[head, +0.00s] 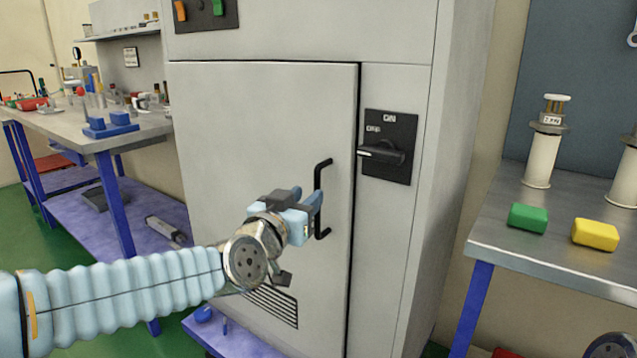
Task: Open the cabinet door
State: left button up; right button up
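The cabinet door (250,115) is a tall light-grey panel. It looks closed, with a dark seam along its right edge. A black bar handle (322,173) stands upright near that edge. My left gripper (307,197) is at the handle's middle, its blue fingertips touching or very close to the bar. The fingers overlap the bar in this view, so I cannot tell whether they are shut on it. My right gripper is not in view; only a grey rounded part, probably of my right arm, shows at the bottom right corner.
A black rotary switch (389,147) is on the cabinet frame right of the door. A metal table (560,258) at right holds a green block (528,218), a yellow block (595,235) and white cylinders. A cluttered workbench (130,139) stands at left.

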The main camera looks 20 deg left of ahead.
aim_at(316, 188)
pick_arm(q)
jog(key=w, duration=0.4)
jog(key=w+d+p, duration=0.1)
jog(key=w, duration=0.1)
jog(key=shift+w, duration=0.1)
grip_shut()
